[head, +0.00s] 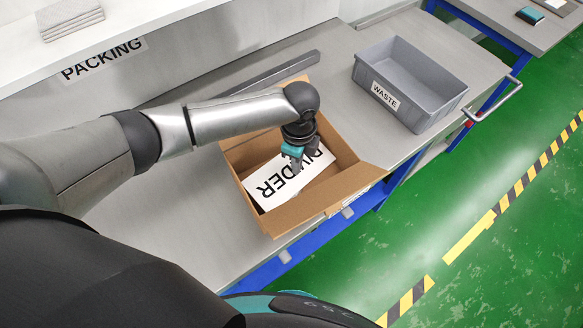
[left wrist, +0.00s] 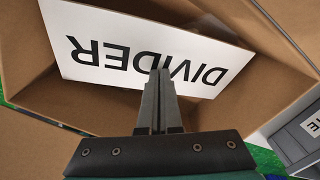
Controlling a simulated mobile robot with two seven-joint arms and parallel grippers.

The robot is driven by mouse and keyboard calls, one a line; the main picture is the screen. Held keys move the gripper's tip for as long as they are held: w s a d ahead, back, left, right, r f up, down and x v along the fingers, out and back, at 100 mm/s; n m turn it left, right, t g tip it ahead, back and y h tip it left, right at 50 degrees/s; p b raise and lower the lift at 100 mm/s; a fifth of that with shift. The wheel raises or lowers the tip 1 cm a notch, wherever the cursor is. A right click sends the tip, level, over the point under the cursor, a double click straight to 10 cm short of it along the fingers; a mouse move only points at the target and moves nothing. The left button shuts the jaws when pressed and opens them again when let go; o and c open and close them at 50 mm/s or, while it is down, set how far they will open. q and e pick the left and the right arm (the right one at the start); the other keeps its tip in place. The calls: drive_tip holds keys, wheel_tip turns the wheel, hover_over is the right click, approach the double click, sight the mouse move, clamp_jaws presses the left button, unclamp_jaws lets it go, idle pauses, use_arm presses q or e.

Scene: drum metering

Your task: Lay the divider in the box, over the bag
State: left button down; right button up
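The divider (head: 284,184) is a thin white plate with its name in black, inside the open cardboard box (head: 357,181). It also shows in the left wrist view (left wrist: 108,52), turned a little against the box walls. My left gripper (head: 297,171) reaches down into the box, its tips at the middle of the plate. In the left wrist view its two fingers (left wrist: 159,72) are close together on the divider; the grip point itself is hidden. I cannot tell whether the plate touches what is under it. My right gripper is not in view.
A grey bin marked WASTE (head: 415,78) stands right of the box on the metal bench (head: 180,215). A grey bar (head: 270,73) lies behind the box. The box's flaps are folded outward. The bench left of the box is clear.

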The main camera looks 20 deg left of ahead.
use_arm(q)
drive_tip(key=shift+s+d+f, duration=0.1)
drive_tip(key=shift+d+f, duration=0.15)
drive_tip(key=shift+d, duration=0.5)
drive_tip(key=shift+d+f, duration=0.2)
drive_tip(key=shift+d, duration=0.5)
wheel_tip(320, 180, up, 10)
drive_tip(key=p, duration=1)
wheel_tip(320, 180, up, 5)
hover_over(308, 176)
drive_tip(key=shift+a+r, duration=0.1)
idle(0.6)
